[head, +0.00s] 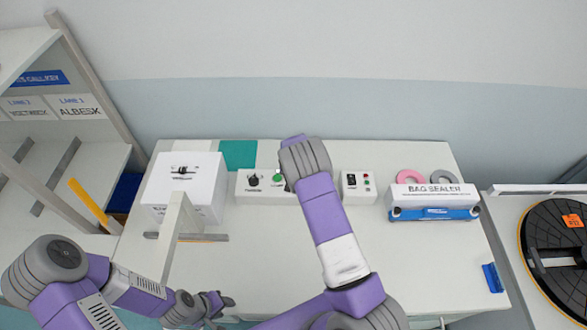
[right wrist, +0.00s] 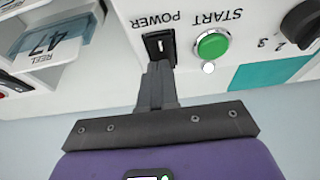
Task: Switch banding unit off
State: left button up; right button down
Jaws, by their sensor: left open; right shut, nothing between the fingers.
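The control box (head: 247,197) on the table carries a black dial (head: 253,180) and a green button (head: 278,180). In the right wrist view, upside down, it shows a black POWER switch (right wrist: 159,46), a green START button (right wrist: 213,45) and part of the dial (right wrist: 303,22). My right gripper (right wrist: 157,70) is shut and empty, its tips at the edge of the POWER switch. I cannot tell whether they touch it, or the switch's position. My right arm hides that switch in the head view. My left gripper (head: 217,304) is open and empty over the table's front left.
A white box (head: 184,183) and a post with a crossbar (head: 172,238) stand left. The table's front right is mostly clear.

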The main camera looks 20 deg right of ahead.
dwell(0.3)
pick_arm(q)
jog(key=shift+f+b, duration=0.45)
jog(key=shift+b, duration=0.05)
pick_arm(e)
jog(key=shift+w+f, duration=0.1)
jog(key=shift+f, duration=0.15)
pick_arm(q)
jog(key=shift+r+p, duration=0.25)
jog(key=shift+p, duration=0.05)
pick_arm(e)
jog(key=shift+s+a, duration=0.2)
jog(key=shift+s, duration=0.25)
jog(key=shift+s+a, duration=0.2)
jog(key=shift+s, duration=0.25)
pick_arm(q)
notch_tip(320, 180, up, 3)
jog(key=p, duration=0.2)
jog(key=shift+f+p, duration=0.15)
jog(key=shift+p, duration=0.15)
pick_arm(e)
notch_tip(320, 180, up, 5)
jog(key=shift+s+a+f, duration=0.1)
jog(key=shift+f, duration=0.1)
pick_arm(q)
jog(key=shift+s+f+b, duration=0.1)
jog(key=shift+f+b, duration=0.5)
pick_arm(e)
jog(key=v, duration=0.9)
jog(key=shift+s+r, duration=0.25)
